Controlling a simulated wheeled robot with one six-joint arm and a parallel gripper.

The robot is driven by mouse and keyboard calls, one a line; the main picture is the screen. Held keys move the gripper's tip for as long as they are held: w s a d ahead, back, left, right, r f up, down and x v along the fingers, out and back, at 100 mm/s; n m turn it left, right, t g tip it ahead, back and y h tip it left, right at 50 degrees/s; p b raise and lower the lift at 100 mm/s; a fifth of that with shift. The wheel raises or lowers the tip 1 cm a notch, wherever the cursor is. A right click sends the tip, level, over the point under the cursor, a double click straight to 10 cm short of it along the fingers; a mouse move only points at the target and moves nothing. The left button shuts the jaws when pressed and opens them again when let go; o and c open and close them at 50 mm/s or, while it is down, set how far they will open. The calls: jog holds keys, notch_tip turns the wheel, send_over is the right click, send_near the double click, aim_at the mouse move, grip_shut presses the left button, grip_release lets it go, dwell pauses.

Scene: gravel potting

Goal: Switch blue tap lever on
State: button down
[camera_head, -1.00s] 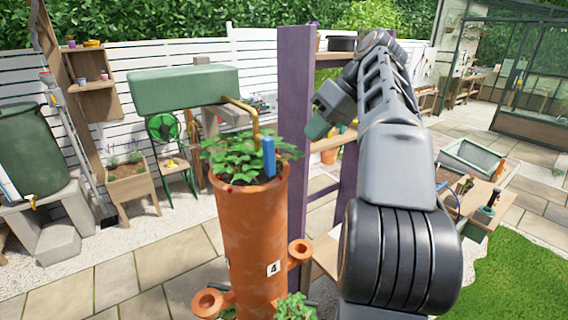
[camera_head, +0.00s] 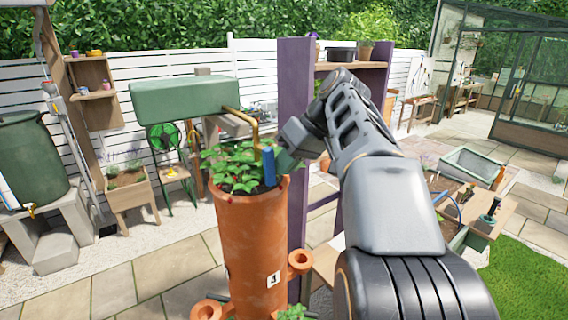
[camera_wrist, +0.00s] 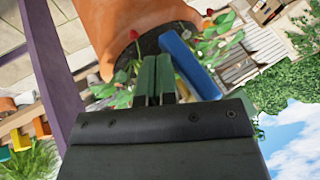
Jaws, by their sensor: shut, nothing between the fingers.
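The blue tap lever (camera_head: 268,166) stands upright at the right rim of the tall terracotta planter (camera_head: 250,235), below the curved brass pipe (camera_head: 254,122) from the green tank (camera_head: 185,96). It also shows in the wrist view (camera_wrist: 190,65) as a blue bar just right of my fingers. My gripper (camera_head: 284,160) is close to the lever's right side in the head view. Its green fingers show closed together and empty in the wrist view (camera_wrist: 154,78). I cannot tell whether they touch the lever. The tap's body behind the lever is hidden.
Strawberry leaves (camera_head: 232,165) fill the planter's top, around the lever. A purple post (camera_head: 295,95) of a shelf rack stands right behind my gripper. Side pockets (camera_head: 300,261) stick out of the planter. Paving (camera_head: 130,285) lies open to the left.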

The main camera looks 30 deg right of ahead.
jog(key=shift+s+a+f+b, duration=0.1)
jog(key=shift+a+f+b, duration=0.1)
jog(key=shift+a+b, duration=0.2)
jog(key=shift+r, duration=0.15)
